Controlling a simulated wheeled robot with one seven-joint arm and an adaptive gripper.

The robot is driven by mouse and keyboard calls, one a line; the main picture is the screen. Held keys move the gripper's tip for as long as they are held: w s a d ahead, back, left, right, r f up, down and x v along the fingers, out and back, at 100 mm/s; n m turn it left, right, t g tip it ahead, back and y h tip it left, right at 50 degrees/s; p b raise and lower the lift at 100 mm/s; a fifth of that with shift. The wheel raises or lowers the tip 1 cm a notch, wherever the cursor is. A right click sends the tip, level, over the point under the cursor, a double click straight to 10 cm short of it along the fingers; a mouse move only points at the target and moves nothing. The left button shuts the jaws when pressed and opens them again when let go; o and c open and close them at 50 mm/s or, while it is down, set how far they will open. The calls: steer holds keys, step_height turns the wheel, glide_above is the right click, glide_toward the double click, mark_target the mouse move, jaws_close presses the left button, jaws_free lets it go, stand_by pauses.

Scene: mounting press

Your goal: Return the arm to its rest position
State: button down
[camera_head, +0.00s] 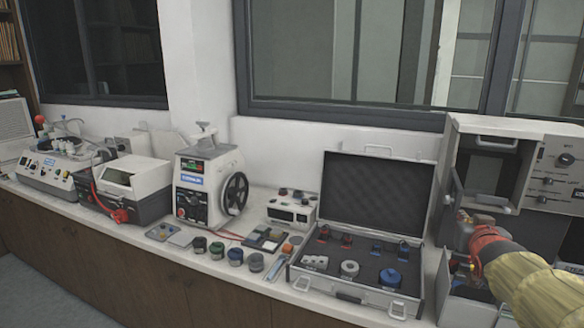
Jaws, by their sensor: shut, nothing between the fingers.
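My arm comes in from the lower right in a yellowish sleeve, with a red band near its end. My gripper (467,226) is at the end of it, small and partly hidden, in front of the open grey cabinet unit (478,127). It is shut and holds nothing. The mounting press (205,181), a white machine with a black handwheel on its right side, stands on the counter left of centre, well away from my gripper.
An open case (375,185) with a dark foam insert and several small parts lies left of my arm. Several small jars (235,256) stand along the counter's front edge. A box of items (465,300) sits below my gripper. More machines (125,188) fill the left counter.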

steer(key=s+a+f+n+g+y+p, duration=0.1)
steer(key=s+a+f, duration=0.3)
steer(key=s+a, duration=0.4)
steer(key=s+a+f+n+g+y+p, duration=0.1)
steer(key=s+a+f+n+g+y, duration=0.1)
steer(key=s+a, duration=0.7)
steer(key=s+a+f+n+g+y+p, duration=0.1)
steer(key=s+a+f+g, duration=0.4)
steer(key=s, duration=0.9)
steer(key=a+f+y+p, duration=0.1)
steer(key=a, duration=0.2)
steer(key=shift+a+y, duration=0.4)
